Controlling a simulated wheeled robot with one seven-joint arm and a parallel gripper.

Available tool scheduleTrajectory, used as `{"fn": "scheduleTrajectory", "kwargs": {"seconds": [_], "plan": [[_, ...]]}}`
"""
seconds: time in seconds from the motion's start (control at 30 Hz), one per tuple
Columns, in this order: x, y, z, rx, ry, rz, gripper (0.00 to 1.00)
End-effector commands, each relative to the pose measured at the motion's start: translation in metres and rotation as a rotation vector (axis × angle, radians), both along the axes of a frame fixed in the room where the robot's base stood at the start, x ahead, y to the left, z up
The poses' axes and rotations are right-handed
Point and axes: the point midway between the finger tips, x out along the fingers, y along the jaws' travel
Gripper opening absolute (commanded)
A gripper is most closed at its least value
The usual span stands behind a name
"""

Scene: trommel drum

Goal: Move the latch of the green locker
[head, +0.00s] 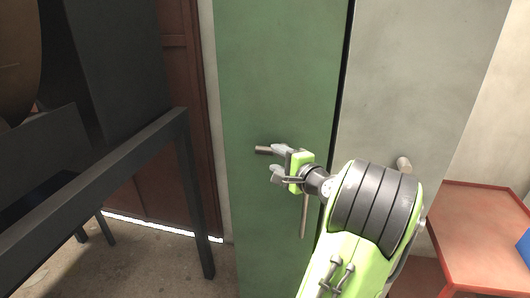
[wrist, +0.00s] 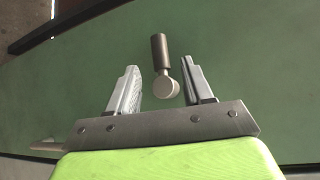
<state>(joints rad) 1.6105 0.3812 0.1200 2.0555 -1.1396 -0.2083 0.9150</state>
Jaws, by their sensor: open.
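The green locker (head: 275,70) stands in front of me in the head view, and its flat green door fills most of the wrist view (wrist: 240,90). The latch (head: 263,150) is a short dark bar that points left in the head view. In the wrist view the latch (wrist: 160,52) has a pale round end that lies between my fingers. My gripper (head: 276,161) is open, with one finger on each side of the latch. In the wrist view gaps show between each finger and the round end. In the head view my gripper hides part of the latch.
A long vertical handle (head: 304,214) sits on the green door below my gripper. A grey locker (head: 420,70) with its own knob (head: 403,164) stands to the right. A red table (head: 480,225) is at the right, and a dark metal frame (head: 110,165) at the left.

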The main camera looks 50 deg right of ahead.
Motion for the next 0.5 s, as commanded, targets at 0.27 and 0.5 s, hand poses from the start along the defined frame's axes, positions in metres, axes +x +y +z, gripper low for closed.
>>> {"fn": "scheduleTrajectory", "kwargs": {"seconds": [0.27, 0.5], "plan": [[0.049, -0.018, -0.007, 0.001, 0.001, 0.002, 0.51], [0.055, -0.021, -0.008, -0.001, 0.001, -0.001, 0.51]]}}
